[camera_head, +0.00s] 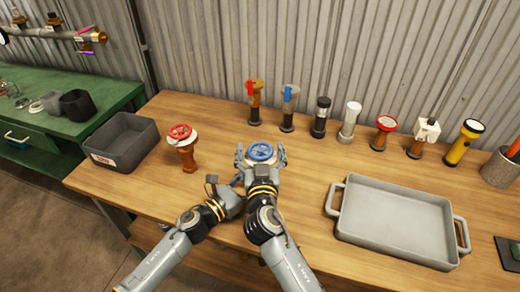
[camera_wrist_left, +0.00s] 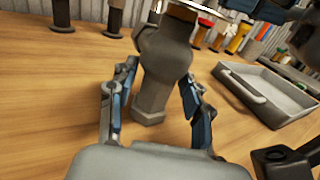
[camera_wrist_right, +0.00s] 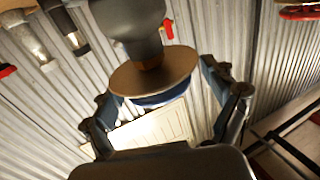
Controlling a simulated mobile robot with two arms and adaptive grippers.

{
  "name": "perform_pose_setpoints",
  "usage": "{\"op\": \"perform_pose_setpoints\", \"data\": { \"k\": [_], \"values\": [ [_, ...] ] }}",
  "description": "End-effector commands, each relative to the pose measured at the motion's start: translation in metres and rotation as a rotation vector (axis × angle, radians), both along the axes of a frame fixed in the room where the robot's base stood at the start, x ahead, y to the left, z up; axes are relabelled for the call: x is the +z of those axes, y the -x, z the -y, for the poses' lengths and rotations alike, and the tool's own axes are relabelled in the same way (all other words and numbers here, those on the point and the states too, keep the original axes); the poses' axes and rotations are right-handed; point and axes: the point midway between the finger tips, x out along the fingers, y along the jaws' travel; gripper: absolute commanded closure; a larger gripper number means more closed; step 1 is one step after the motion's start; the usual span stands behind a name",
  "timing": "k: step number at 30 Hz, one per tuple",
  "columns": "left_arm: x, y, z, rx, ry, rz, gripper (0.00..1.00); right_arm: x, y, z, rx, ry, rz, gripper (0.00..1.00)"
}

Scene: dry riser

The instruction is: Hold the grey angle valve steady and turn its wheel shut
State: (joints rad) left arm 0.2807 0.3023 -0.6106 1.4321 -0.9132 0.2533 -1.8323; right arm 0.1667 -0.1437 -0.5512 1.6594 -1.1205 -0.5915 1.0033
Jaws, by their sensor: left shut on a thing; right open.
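The grey angle valve has a blue wheel (camera_head: 261,152) on top; its body is mostly hidden behind my right gripper in the head view. The left wrist view shows its grey body (camera_wrist_left: 163,50) upright, with its foot at the wooden bench. My left gripper (camera_wrist_left: 158,74) is shut on this body, one finger on each side. My right gripper (camera_head: 262,157) is open, with its fingers on either side of the wheel. In the right wrist view the wheel's blue edge (camera_wrist_right: 160,98) shows under a brown disc; I cannot tell whether the fingers touch it.
A red-wheeled valve (camera_head: 182,145) and a dark grey bin (camera_head: 122,142) stand to the left on the bench. A grey tray (camera_head: 395,222) lies to the right. Several fittings, including a white-topped one (camera_head: 350,119), and a yellow torch (camera_head: 464,143) stand along the back wall.

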Motion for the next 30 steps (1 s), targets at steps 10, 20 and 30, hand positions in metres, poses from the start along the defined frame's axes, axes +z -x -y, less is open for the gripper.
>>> {"op": "perform_pose_setpoints", "data": {
  "k": [10, 20, 30],
  "values": [
    [-0.001, -0.001, -0.002, 0.005, -0.001, -0.002, 1.00, -0.003, 0.024, 0.001, 0.000, -0.002, -0.004, 0.14],
    [-0.001, -0.002, -0.002, 0.006, -0.001, -0.002, 1.00, -0.002, 0.093, 0.004, 0.000, -0.002, -0.004, 0.14],
    [0.000, -0.002, -0.002, 0.006, -0.001, -0.001, 1.00, -0.001, 0.120, 0.005, 0.000, 0.001, -0.001, 0.14]
  ]
}}
